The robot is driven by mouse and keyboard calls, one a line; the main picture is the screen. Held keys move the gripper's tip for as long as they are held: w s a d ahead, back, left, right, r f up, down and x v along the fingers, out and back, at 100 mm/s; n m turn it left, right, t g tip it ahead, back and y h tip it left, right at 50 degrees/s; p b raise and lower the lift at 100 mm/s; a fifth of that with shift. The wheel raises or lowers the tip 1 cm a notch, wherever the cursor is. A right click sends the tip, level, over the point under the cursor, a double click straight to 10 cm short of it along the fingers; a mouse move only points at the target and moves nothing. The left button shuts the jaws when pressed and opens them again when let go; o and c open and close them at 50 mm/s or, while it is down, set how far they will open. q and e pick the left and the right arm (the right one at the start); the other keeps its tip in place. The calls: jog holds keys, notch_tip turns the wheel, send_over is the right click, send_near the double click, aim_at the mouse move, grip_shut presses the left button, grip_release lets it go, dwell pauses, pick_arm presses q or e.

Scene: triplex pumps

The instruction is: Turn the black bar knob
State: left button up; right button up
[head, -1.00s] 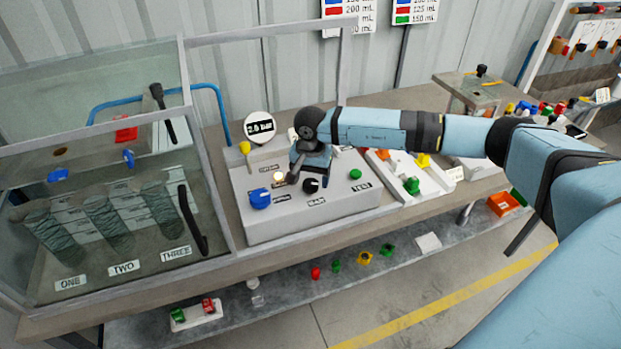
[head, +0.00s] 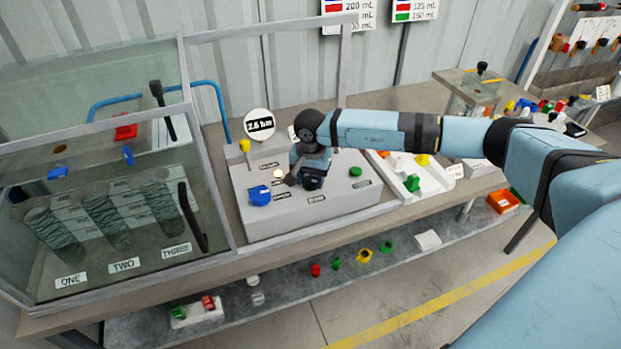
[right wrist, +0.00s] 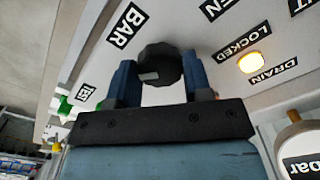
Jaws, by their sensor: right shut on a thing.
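The black bar knob (right wrist: 160,64) sits on the top face of the grey control box (head: 265,221), beside a BAR label (right wrist: 126,25). It shows in the head view (head: 312,183) below my wrist, partly hidden. My right gripper (right wrist: 160,78) has one finger on each side of the knob and is shut on it. In the head view my right gripper (head: 303,178) comes down onto the box from above. The round gauge (head: 259,124) behind the box seems to read 2.6 bar. My left gripper is not in view.
A blue knob (head: 260,195) and a small glowing lamp (head: 278,174) are left of my gripper; a green button (head: 355,172) is right. A glass tank (head: 100,190) stands at left. A white tray (head: 405,190) with coloured parts lies right of the box.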

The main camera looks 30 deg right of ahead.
aim_at(311, 180)
jog(key=m+b, duration=0.1)
jog(key=m, duration=0.1)
jog(key=shift+f+m+b, duration=0.1)
jog(key=shift+m+b, duration=0.2)
jog(key=shift+b, duration=0.1)
jog(key=m+b, duration=0.1)
jog(key=m, duration=0.1)
jog(key=shift+m, duration=0.3)
jog(key=m+b, duration=0.1)
jog(key=m, duration=0.2)
jog(key=shift+b, duration=0.35)
jog(key=shift+m, duration=0.5)
jog(key=shift+r+m, duration=0.2)
jog(key=shift+m, duration=0.1)
jog(key=o, duration=0.9)
notch_tip(311, 180, up, 14)
jog(key=shift+f+b, duration=0.1)
jog(key=shift+b, duration=0.65)
